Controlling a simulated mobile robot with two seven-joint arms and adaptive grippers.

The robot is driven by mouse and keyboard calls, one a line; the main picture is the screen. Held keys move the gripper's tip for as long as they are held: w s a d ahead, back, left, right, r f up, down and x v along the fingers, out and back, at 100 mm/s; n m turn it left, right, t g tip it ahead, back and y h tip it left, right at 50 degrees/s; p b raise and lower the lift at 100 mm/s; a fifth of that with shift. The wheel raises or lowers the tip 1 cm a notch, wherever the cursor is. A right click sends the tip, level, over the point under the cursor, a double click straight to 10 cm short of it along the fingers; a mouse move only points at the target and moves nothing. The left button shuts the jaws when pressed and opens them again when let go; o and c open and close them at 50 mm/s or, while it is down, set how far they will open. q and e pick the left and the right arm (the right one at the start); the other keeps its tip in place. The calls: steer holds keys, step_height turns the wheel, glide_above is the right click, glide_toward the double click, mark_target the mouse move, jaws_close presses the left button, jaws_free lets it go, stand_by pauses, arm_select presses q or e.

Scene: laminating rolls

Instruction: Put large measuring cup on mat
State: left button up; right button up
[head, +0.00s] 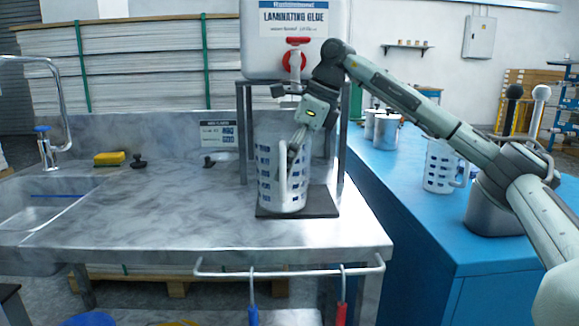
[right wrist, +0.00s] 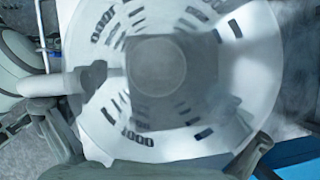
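The large measuring cup (head: 270,178), white with dark blue marks, stands upright on the dark mat (head: 325,203) under the glue tank's tap. Its handle (head: 283,182) faces the camera. My right gripper (head: 291,152) reaches down from above at the cup's near right side, by the handle. The right wrist view looks down into the cup (right wrist: 262,62), with the handle (right wrist: 48,84) at the left. There the fingers are spread wide apart at the lower left and lower right, so the gripper looks open; any contact with the cup is hard to tell. My left gripper is out of view.
The glue tank (head: 262,50) with a red tap (head: 297,58) stands on metal legs around the mat. A smaller white cup (head: 438,165) and metal canisters (head: 386,130) are on the blue counter (head: 420,215).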

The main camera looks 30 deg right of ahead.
steer(key=shift+r, duration=0.25)
steer(key=shift+d+r, duration=0.1)
steer(key=shift+r, duration=0.25)
arm_select(q)
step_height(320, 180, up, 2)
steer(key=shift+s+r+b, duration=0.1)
steer(key=shift+b, duration=0.3)
arm_select(e)
steer(key=s+d+r, duration=0.3)
steer(key=s+d, duration=0.6)
steer(key=s, duration=0.1)
steer(key=shift+s+r, duration=0.25)
steer(key=shift+r, duration=0.1)
